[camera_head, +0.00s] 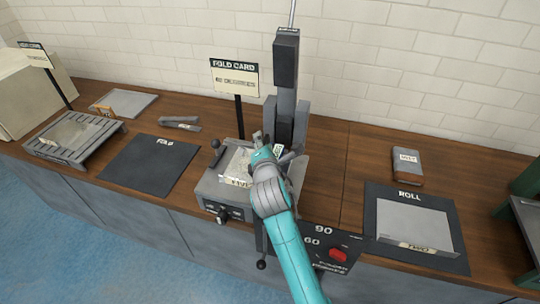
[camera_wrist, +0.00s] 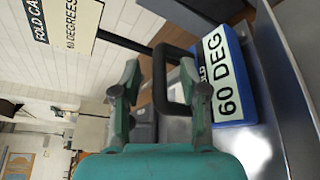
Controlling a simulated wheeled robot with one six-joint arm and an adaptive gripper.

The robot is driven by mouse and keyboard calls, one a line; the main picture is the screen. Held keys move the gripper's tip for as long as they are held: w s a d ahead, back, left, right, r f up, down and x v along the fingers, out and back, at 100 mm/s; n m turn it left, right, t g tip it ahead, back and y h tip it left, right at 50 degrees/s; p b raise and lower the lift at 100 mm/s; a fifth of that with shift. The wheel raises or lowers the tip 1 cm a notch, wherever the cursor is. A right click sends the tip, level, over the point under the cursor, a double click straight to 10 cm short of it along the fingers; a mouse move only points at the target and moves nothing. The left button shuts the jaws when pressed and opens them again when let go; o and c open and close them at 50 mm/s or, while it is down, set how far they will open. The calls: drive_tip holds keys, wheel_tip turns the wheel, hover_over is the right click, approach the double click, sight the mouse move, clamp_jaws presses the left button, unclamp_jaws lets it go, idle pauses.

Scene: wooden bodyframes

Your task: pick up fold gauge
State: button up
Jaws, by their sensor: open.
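The fold gauge (camera_wrist: 231,104) shows in the wrist view as a blue block with a white label reading "60 DEG". A dark loop handle (camera_wrist: 160,72) stands out from its left side. My gripper (camera_wrist: 158,82) is open, with one finger on each side of the handle; I cannot tell whether either finger touches it. In the head view my gripper (camera_head: 262,142) is over the grey folding machine (camera_head: 212,188), in front of its upright column. My arm and gripper hide most of the gauge there.
A "FOLD CARD" sign (camera_head: 235,77) on a black post stands behind the machine; it also shows in the wrist view (camera_wrist: 62,22). A dark "FOLD" mat (camera_head: 150,165) lies left. A brick wall (camera_head: 400,60) stands behind.

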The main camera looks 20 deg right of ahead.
clamp_jaws()
idle(0.4)
